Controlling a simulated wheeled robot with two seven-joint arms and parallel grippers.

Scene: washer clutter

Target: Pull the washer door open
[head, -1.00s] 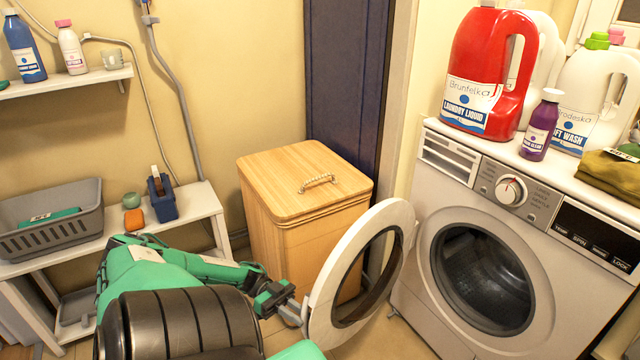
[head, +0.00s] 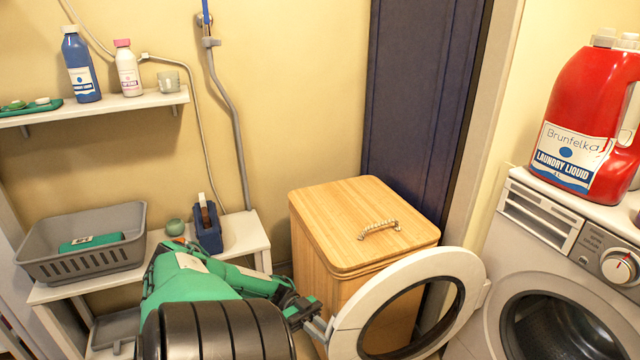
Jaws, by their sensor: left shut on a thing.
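The washer (head: 480,285) stands at the right, its dark round drum opening showing. Its round white door (head: 350,318) with a dark ring stands swung wide open to the left, hinged at the opening's left side. My left gripper (head: 314,324) is shut on the door's left edge, at the handle. The finger tips are small and partly hidden by the door's edge. My right gripper is not in view.
A wooden hamper (head: 345,225) stands close behind the open door. A white bench (head: 240,236) with a grey basket (head: 85,265) is at the left. A red laundry liquid jug (head: 580,130) stands on the washer. A shelf (head: 130,101) holds bottles.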

